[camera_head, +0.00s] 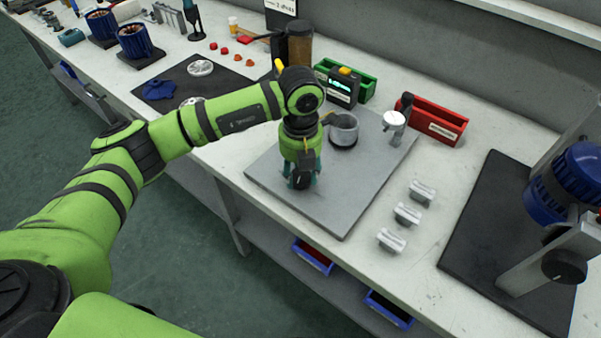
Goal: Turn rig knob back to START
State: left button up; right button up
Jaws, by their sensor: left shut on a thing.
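My left gripper (302,183) points down over the left part of the plate, with teal fingers around a small dark thing low at the plate. It is shut on this thing, which seems to be the rig knob. The gripper hides most of it, so its pointer and any START mark cannot be read. My right gripper is not in view.
A white-topped fitting (393,119) stands at the plate's right corner. A red bin (435,121) and a green bin (357,75) stand behind. Several pale clips (407,214) lie right of the plate. A blue motor (577,178) is on a black mat (485,230) at right.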

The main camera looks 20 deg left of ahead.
pick_arm(q)
jog(key=n, duration=0.3)
jog(key=shift+s+f+n+b, duration=0.1)
jog(key=shift+f+n+b, duration=0.05)
jog(key=shift+n+b, duration=0.2)
jog(key=n, duration=0.3)
jog(key=shift+n, duration=0.35)
jog(key=n, duration=0.3)
jog(key=shift+n, duration=1.7)
jog(key=o, duration=1.1)
jog(key=shift+o, duration=0.2)
